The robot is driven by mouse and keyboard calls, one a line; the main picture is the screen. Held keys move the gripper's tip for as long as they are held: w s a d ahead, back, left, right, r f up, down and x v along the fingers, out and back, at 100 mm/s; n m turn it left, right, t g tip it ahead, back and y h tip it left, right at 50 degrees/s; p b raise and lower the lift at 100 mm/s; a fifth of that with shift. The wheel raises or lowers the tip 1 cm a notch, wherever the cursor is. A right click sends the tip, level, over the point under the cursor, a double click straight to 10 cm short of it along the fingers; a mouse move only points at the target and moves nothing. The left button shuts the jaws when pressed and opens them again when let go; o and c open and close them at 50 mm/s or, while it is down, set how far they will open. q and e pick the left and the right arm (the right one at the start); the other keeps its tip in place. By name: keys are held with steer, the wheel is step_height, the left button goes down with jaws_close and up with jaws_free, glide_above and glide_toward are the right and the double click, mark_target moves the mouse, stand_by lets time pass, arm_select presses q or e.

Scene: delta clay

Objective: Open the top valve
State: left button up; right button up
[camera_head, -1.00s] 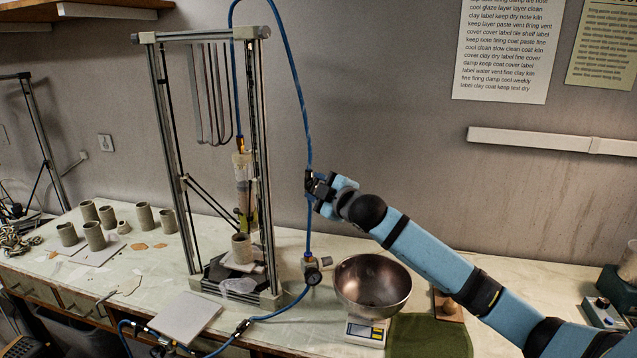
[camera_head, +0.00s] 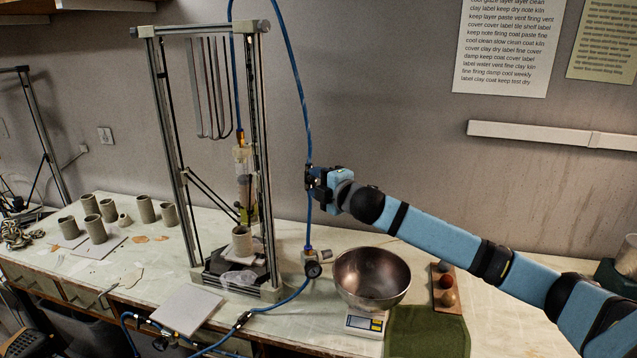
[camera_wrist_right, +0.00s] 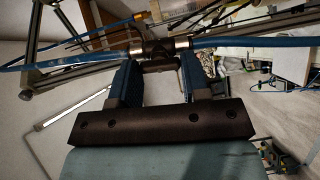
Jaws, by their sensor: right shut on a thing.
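In the head view my right gripper (camera_head: 318,182) reaches the blue hose (camera_head: 307,135) from the right, beside the printer frame, and mostly hides the valve. The valve's exact handle angle is hard to make out. My left gripper is not in view.
A metal frame (camera_head: 265,150) holding a clay extruder stands left of the hose. Below are a regulator with a gauge (camera_head: 312,269), a metal bowl (camera_head: 372,279) on a scale (camera_head: 366,323) and a green cloth (camera_head: 430,332). Several clay cups stand at left.

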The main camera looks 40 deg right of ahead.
steer(key=o, duration=0.9)
steer(key=shift+s+f, duration=0.1)
steer(key=shift+s, duration=0.25)
steer(key=shift+s+d+r+b, duration=0.2)
steer(key=shift+s+b, duration=0.65)
steer(key=shift+s, duration=1.3)
steer(key=shift+s+d+r+b, duration=0.15)
steer(key=shift+s+b, duration=0.7)
steer(key=shift+s, duration=1.35)
steer(key=shift+s+d+r+b, duration=0.15)
steer(key=shift+s+b, duration=0.7)
steer(key=shift+s, duration=1.3)
steer(key=shift+a, duration=0.1)
